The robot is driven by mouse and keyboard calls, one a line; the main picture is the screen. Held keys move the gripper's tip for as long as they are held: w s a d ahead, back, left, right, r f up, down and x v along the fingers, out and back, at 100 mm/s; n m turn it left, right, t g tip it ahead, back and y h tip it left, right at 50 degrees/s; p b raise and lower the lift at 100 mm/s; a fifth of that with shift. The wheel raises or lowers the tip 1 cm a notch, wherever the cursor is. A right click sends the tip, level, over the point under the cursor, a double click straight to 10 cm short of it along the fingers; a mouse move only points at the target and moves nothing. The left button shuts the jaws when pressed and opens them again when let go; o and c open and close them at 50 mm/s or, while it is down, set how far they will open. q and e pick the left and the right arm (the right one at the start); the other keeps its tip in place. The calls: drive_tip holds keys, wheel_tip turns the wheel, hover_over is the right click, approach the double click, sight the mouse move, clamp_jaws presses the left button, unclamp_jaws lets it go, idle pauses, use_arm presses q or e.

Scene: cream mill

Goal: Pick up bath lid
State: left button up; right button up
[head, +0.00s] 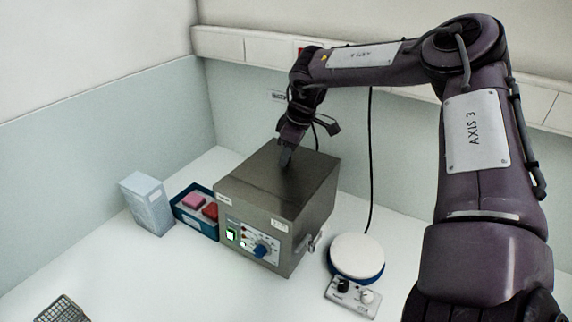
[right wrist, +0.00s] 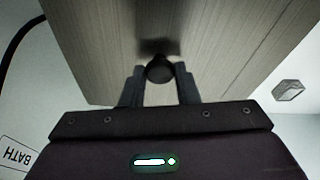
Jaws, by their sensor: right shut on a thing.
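The bath (head: 262,240) is a brushed-metal box with a control panel on its front, standing on the white bench. Its flat metal lid (head: 257,185) forms the top and looks level and seated on the box. My right gripper (head: 286,160) points down at the middle of the lid. In the right wrist view the lid (right wrist: 235,40) fills the upper part, and my right gripper (right wrist: 159,76) is shut on the lid's round black knob (right wrist: 159,68), with a finger on either side. In the head view the knob is hidden by the gripper. My left gripper is out of view.
Left of the bath stand a blue tray (head: 183,216) with pink and red items and a pale box (head: 148,203). A white-topped round device (head: 357,255) is at the right, near a hanging black cable (head: 370,150). A wire rack (head: 62,310) lies front left.

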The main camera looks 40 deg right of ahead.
drive_tip(key=shift+r, duration=0.1)
drive_tip(key=shift+w+r+b, duration=0.15)
drive_tip(key=shift+r+b, duration=0.15)
drive_tip(key=shift+r, duration=0.2)
wheel_tip(320, 180, up, 21)
drive_tip(key=p, duration=0.3)
drive_tip(key=shift+f, duration=0.1)
idle(0.4)
